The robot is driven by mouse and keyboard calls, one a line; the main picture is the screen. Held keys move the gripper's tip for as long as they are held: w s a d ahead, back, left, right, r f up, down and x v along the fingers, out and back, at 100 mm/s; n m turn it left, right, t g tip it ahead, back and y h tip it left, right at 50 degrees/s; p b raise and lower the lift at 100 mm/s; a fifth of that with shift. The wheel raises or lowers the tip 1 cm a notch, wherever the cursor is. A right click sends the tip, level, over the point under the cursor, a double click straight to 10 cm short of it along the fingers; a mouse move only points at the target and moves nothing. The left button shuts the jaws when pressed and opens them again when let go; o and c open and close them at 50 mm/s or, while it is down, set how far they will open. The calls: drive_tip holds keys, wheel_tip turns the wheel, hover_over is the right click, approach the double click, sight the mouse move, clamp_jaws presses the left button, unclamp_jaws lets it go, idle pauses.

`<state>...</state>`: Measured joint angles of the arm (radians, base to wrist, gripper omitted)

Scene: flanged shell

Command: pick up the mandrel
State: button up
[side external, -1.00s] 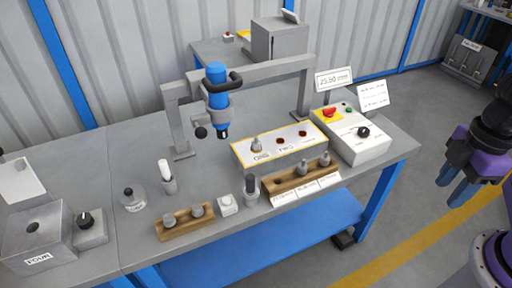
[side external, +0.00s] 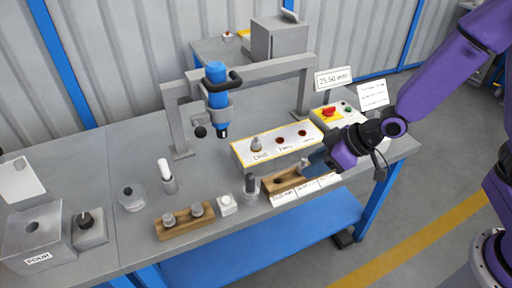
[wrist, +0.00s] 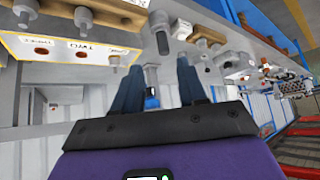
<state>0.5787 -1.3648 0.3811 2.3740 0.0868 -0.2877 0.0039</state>
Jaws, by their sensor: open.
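Several grey stepped pegs stand about the bench; which one is the mandrel I cannot tell for sure. In the side view my gripper (side external: 318,163) is at the right end of the right wooden rack (side external: 281,181), hiding the pegs there. The wrist view, tilted nearly upside down, shows my gripper (wrist: 157,82) open, with nothing held between its two blue fingers. A grey peg (wrist: 84,20) shows at the rack (wrist: 120,12), left of the fingers, and another peg (wrist: 23,8) is farther left. A grey post (wrist: 157,28) appears beyond the fingertips.
A white panel (side external: 248,161) with one peg (side external: 256,144) and red-brown holes lies behind the rack. A dark-topped post (side external: 250,184), white block (side external: 227,204) and left rack (side external: 180,226) with two pegs are leftward. A blue device (side external: 215,85) hangs on a grey frame (side external: 260,72).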

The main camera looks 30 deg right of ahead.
drive_tip(key=w+f+m+t, duration=0.2)
drive_tip(key=w+f+t, duration=0.15)
drive_tip(key=w, duration=0.45)
drive_tip(key=m+t, duration=0.2)
drive_tip(key=t, duration=0.1)
approach(256, 146)
drive_tip(key=w, duration=0.3)
drive_tip(key=w+a, duration=0.1)
drive_tip(key=w, duration=0.3)
drive_tip(key=shift+a+r, duration=0.1)
drive_tip(key=shift+a, duration=0.1)
drive_tip(key=shift+x, duration=2.7)
drive_tip(key=shift+a, duration=0.1)
drive_tip(key=shift+c, duration=0.3)
clamp_jaws()
